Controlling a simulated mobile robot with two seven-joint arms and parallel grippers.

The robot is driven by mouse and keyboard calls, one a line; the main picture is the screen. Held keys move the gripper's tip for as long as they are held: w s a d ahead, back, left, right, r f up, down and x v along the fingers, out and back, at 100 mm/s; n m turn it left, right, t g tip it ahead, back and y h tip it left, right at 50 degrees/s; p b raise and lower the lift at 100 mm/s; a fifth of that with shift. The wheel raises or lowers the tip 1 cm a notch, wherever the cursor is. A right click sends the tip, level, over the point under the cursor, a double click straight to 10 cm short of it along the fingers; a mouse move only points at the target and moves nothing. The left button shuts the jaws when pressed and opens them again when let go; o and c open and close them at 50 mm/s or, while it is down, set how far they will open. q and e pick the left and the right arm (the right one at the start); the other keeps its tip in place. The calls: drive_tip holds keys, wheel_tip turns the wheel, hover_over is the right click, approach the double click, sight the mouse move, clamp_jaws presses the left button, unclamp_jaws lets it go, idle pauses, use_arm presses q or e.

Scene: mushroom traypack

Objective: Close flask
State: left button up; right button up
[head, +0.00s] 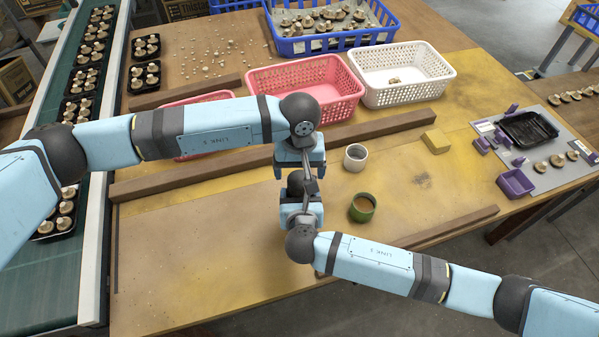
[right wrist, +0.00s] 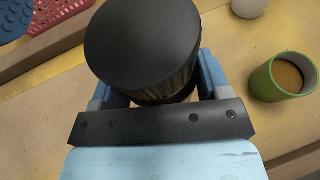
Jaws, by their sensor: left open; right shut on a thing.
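A black round-topped thing (right wrist: 142,42) with a ribbed, shiny side fills the middle of the right wrist view; it looks like the flask or its cap, and I cannot tell which. My right gripper (right wrist: 155,95) is shut around its side. In the head view the dark thing (head: 295,179) shows small above my right gripper (head: 300,195). My left gripper (head: 309,182) is open, pointing down close beside the dark thing; I cannot tell whether they touch. The lower part of the held thing is hidden by the gripper.
A green cup (head: 362,208) with brown liquid and a pale mug (head: 355,158) stand right of the grippers. Wooden bars (head: 400,127) cross the table. Pink (head: 340,106) and white (head: 420,98) baskets stand behind. The table's front left is clear.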

use_arm(q)
drive_tip(key=shift+o, duration=1.4)
wheel_tip(320, 180, up, 12)
use_arm(e)
drive_tip(key=o, duration=1.8)
use_arm(q)
drive_tip(key=shift+r, duration=0.1)
use_arm(e)
drive_tip(key=v, duration=1.3)
drive_tip(key=shift+s, duration=0.35)
